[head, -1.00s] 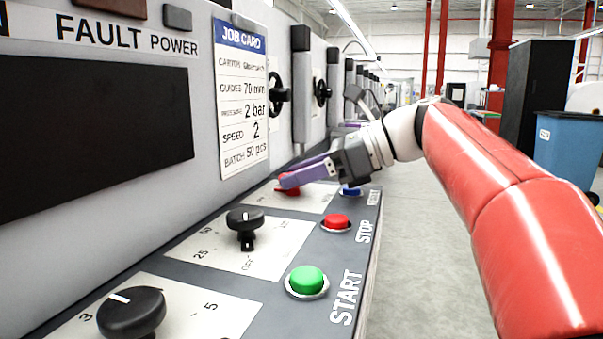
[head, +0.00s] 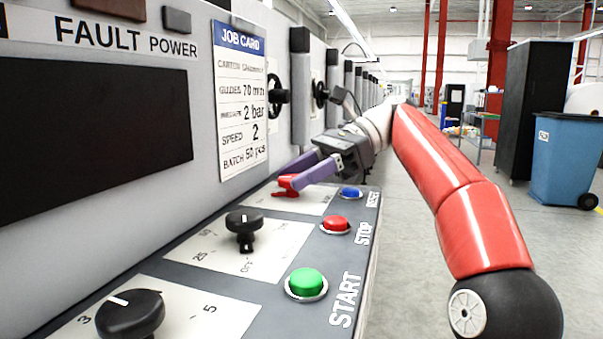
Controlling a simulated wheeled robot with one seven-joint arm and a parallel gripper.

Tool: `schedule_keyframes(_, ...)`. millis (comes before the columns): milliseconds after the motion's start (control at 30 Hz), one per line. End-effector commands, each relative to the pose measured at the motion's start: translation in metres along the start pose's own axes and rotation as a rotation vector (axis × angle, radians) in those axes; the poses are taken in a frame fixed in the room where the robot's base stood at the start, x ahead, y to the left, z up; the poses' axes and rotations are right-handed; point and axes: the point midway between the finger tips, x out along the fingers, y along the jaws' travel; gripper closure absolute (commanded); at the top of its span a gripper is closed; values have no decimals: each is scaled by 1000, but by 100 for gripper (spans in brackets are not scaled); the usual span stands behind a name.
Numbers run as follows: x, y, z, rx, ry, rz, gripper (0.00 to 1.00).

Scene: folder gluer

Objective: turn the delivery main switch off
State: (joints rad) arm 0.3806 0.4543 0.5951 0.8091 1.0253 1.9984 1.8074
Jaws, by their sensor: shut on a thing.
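The red switch handle (head: 286,185) sits on a pale plate (head: 262,198) at the far end of the sloped control panel. My gripper (head: 291,176) has its purple fingers at the red handle, one finger on each side, and is shut on it. The fingers hide part of the handle, and any markings beside it are too small to read.
Nearer on the panel are a black knob (head: 245,228), a larger black knob (head: 130,314), a green START button (head: 306,282), a red STOP button (head: 335,223) and a blue button (head: 350,193). A job card (head: 241,100) hangs above.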

Motion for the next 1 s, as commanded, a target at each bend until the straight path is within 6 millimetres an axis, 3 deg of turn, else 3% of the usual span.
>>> schedule_keyframes(733, 0, -1, 0, -18, 1, 48, 81)
schedule_keyframes(767, 0, -1, 0, -18, 1, 48, 57)
schedule_keyframes(900, 1, -1, 0, -18, 1, 48, 39)
schedule_keyframes(1000, 0, -1, 0, -18, 1, 48, 37)
